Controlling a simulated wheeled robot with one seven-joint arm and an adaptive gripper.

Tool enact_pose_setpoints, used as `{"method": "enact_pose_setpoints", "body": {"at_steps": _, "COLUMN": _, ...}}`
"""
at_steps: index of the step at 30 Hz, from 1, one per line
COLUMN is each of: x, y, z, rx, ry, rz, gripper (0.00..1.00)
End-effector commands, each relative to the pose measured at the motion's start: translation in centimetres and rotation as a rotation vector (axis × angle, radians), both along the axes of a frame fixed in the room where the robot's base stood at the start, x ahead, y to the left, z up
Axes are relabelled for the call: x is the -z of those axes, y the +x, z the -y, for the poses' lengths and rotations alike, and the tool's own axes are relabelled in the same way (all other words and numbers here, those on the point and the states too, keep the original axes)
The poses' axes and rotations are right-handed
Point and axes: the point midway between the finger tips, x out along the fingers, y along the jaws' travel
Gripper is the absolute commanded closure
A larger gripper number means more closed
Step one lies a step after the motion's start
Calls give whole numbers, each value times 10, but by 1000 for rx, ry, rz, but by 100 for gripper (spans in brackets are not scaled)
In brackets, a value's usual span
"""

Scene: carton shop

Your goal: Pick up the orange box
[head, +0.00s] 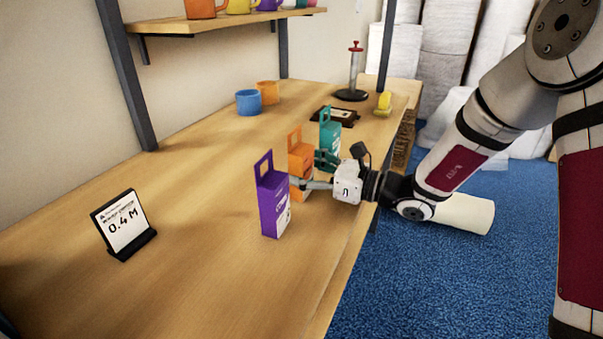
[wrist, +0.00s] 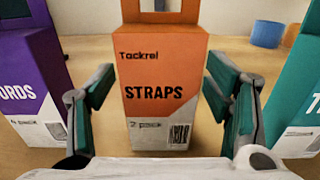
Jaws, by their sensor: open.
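The orange box (head: 299,157) stands upright on the wooden table, between a purple box (head: 273,205) and a teal box (head: 330,132). In the wrist view the orange box (wrist: 163,85) fills the middle, with "STRAPS" on its front and a white band below. My gripper (head: 312,171) is open at the front of the orange box. In the wrist view its fingers (wrist: 163,105) stand one on each side of the box, with a gap showing on both sides. The purple box (wrist: 30,75) is at the left edge and the teal box (wrist: 300,95) at the right edge.
Blue (head: 248,103) and orange (head: 267,93) mugs stand at the back. A pump-like stand (head: 352,85) and a yellow item (head: 383,103) are at the far end. The table's left part is mostly clear.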

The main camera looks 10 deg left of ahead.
Motion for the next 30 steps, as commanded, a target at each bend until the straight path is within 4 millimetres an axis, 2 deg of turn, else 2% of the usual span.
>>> {"method": "enact_pose_setpoints", "body": {"at_steps": 6, "x": 0, "y": 1, "z": -1, "rx": 1, "ry": 0, "rz": 0, "gripper": 28}}
{"method": "enact_pose_setpoints", "body": {"at_steps": 8, "x": 0, "y": 0, "z": 0, "rx": 1, "ry": -1, "rz": 0, "gripper": 40}}
{"method": "enact_pose_setpoints", "body": {"at_steps": 12, "x": 0, "y": 0, "z": 0, "rx": 1, "ry": -1, "rz": 0, "gripper": 71}}
{"method": "enact_pose_setpoints", "body": {"at_steps": 14, "x": 0, "y": 1, "z": 0, "rx": 1, "ry": -1, "rz": 0, "gripper": 83}}
{"method": "enact_pose_setpoints", "body": {"at_steps": 23, "x": -2, "y": 1, "z": 0, "rx": 1, "ry": 0, "rz": 1, "gripper": 83}}
{"method": "enact_pose_setpoints", "body": {"at_steps": 26, "x": -12, "y": 0, "z": 0, "rx": 1, "ry": -1, "rz": 4, "gripper": 83}}
{"method": "enact_pose_setpoints", "body": {"at_steps": 30, "x": -38, "y": 0, "z": 0, "rx": 1, "ry": -1, "rz": 7, "gripper": 83}}
